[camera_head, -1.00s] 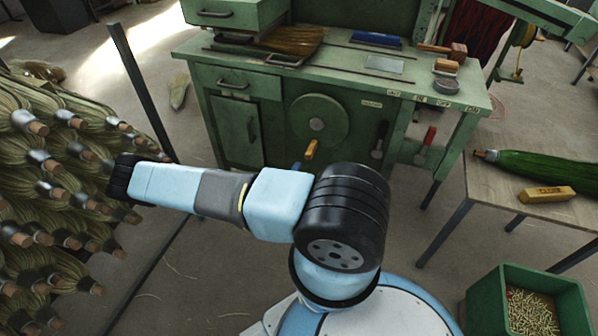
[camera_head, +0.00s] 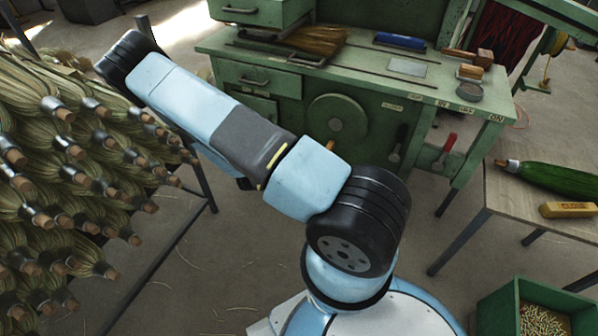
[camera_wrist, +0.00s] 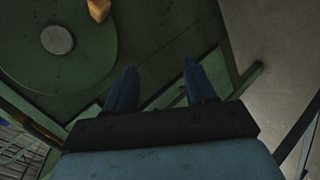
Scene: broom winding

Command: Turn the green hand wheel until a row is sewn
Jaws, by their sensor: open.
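The green hand wheel (camera_head: 337,122) is a round disc with a grey hub on the front of the green machine, right of centre in the head view. In the wrist view the wheel (camera_wrist: 75,75) fills the upper left, with its wooden crank handle (camera_wrist: 98,9) at the top edge. The handle's tip also shows in the head view (camera_head: 331,145), just above my arm. My gripper (camera_wrist: 160,82) is open and empty, its two blue fingers apart, below and to the right of the handle and not touching it. In the head view my arm hides the gripper.
A rack of bundled brooms (camera_head: 60,200) stands at the left. A table (camera_head: 500,205) with a green broom (camera_head: 555,178) and a yellow block (camera_head: 568,210) is at the right. A green bin (camera_head: 540,300) of small pieces stands at lower right. Bare floor lies between.

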